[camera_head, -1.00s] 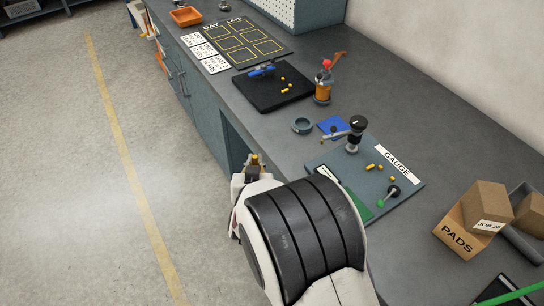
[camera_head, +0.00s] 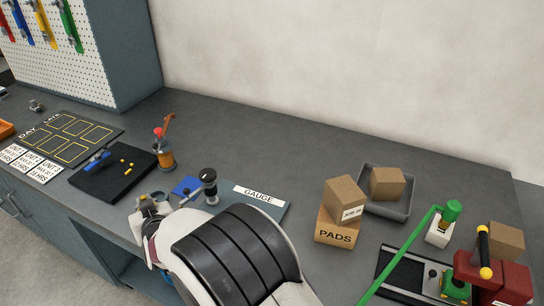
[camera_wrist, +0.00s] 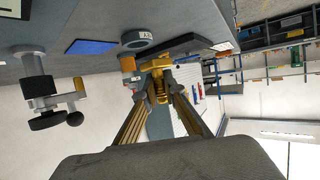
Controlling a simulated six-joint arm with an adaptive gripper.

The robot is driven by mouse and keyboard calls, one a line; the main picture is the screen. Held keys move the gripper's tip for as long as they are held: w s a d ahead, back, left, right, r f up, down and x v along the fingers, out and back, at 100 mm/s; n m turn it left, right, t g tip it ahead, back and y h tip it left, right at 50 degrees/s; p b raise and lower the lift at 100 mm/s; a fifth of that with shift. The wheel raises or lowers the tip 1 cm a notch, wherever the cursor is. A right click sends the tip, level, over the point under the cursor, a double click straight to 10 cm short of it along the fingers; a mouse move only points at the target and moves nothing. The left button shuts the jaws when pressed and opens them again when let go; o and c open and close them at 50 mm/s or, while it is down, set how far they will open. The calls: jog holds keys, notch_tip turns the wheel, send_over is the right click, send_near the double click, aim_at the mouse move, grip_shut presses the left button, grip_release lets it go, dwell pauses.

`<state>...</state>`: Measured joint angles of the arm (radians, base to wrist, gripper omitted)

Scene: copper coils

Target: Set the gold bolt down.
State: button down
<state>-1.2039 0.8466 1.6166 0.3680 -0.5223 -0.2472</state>
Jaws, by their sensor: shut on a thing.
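My gripper (camera_head: 150,208) is just off the bench's front edge side, near the gauge mat, with my arm hiding much of that mat. In the wrist view my gripper (camera_wrist: 158,82) is shut on a small gold piece, the gold bolt (camera_wrist: 159,84); its shape is partly hidden by the fingers. A blue-grey ring dish (camera_wrist: 137,39) with a label lies beyond the fingertips, apart from the bolt as far as I can tell. The dish is mostly hidden behind my gripper in the head view.
A gauge stand (camera_head: 208,182) stands on the GAUGE mat (camera_head: 270,207); a blue square (camera_head: 187,185) lies beside it.

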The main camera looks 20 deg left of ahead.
jog(key=w+d+r, duration=0.5)
jog(key=w, duration=0.5)
jog(key=w+d+r, duration=0.4)
jog(key=w+d, duration=0.1)
jog(key=w, duration=0.5)
jog(key=w+d+r, duration=0.5)
jog(key=w, duration=0.6)
jog(key=w+d, duration=0.6)
jog(key=d, duration=0.4)
jog(key=w+d, duration=0.7)
jog(key=d, duration=0.3)
jog(key=w+d+f, duration=0.2)
jog(key=d, duration=0.9)
jog(key=w+d+f, duration=0.1)
jog(key=w+d, duration=0.1)
jog(key=d, duration=0.9)
jog(key=w+d+f, duration=0.2)
jog(key=d, duration=0.9)
jog(key=s+d+f+m+t+h, duration=0.1)
jog(key=s+d+f, duration=0.1)
jog(key=d, duration=1.1)
jog(key=s+d+f+m+t+h, duration=0.1)
jog(key=s+d+f, duration=0.2)
jog(key=d, duration=0.9)
jog(key=shift+d+f+m, duration=0.3)
jog(key=shift+d+f, duration=0.1)
jog(key=shift+f, duration=0.05)
jog(key=shift+s, duration=0.1)
jog(key=shift+f, duration=3.1)
